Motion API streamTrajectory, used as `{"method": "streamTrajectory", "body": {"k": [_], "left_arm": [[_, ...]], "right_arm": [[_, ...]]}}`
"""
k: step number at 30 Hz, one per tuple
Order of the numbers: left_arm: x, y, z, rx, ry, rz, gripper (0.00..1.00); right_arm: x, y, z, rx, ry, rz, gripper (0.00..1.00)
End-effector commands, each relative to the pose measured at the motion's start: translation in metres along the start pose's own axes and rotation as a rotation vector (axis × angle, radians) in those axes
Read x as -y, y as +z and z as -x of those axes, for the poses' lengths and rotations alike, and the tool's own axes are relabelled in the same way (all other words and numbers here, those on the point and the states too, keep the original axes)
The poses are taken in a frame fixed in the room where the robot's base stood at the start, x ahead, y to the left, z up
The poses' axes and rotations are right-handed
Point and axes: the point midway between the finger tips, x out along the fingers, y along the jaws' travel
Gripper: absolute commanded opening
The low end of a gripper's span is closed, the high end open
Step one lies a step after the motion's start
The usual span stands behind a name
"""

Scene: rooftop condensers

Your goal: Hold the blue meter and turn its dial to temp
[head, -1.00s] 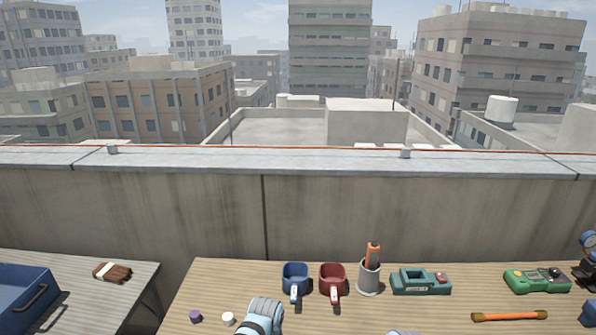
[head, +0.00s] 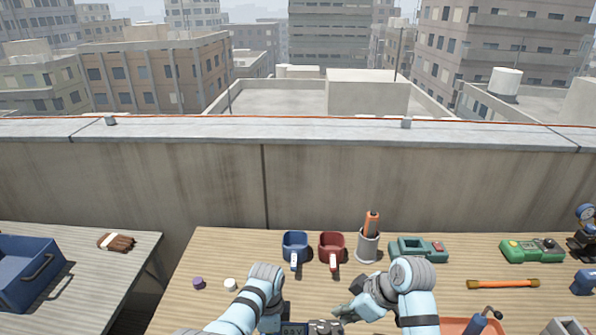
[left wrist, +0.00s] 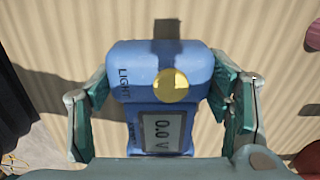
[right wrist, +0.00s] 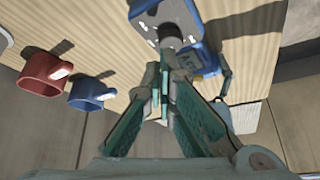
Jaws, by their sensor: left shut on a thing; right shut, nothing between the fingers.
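The blue meter (left wrist: 160,95) is held between the two fingers of my left gripper (left wrist: 162,100). Its yellow LIGHT button and a display reading 0.0 V face the left wrist camera. In the head view only its display end (head: 292,329) shows at the bottom edge. In the right wrist view the meter's face (right wrist: 160,12) is at the top, with white marks and a dark round dial (right wrist: 178,42). My right gripper (right wrist: 160,90) is shut and empty, its tips close to the dial; contact cannot be told. The dial's setting is not readable.
A blue mug (head: 295,246), a red mug (head: 331,246), a grey cup (head: 368,247) and a teal device (head: 408,246) stand behind my arms. A green meter (head: 530,250), orange-handled rod (head: 503,283) and orange tray (head: 455,325) are at right.

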Motion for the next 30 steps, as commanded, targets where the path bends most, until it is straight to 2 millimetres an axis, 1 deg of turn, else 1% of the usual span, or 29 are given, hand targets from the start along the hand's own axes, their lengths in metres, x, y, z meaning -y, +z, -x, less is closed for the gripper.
{"method": "streamTrajectory", "body": {"k": [9,13,17,30], "left_arm": [[0.0,0.0,0.0,0.0,-0.001,0.001,0.26],[0.0,0.0,0.0,0.0,-0.001,0.001,0.26],[0.0,0.0,0.0,0.0,-0.001,0.001,0.26],[0.0,0.0,0.0,0.0,-0.001,0.0,0.26]], "right_arm": [[0.001,0.023,-0.042,0.001,-0.002,-0.003,0.0],[0.001,0.03,-0.054,0.001,-0.002,-0.002,0.0],[0.001,0.032,-0.059,0.001,-0.001,0.0,0.0],[0.002,0.031,-0.059,0.0,-0.001,0.0,0.0]]}}
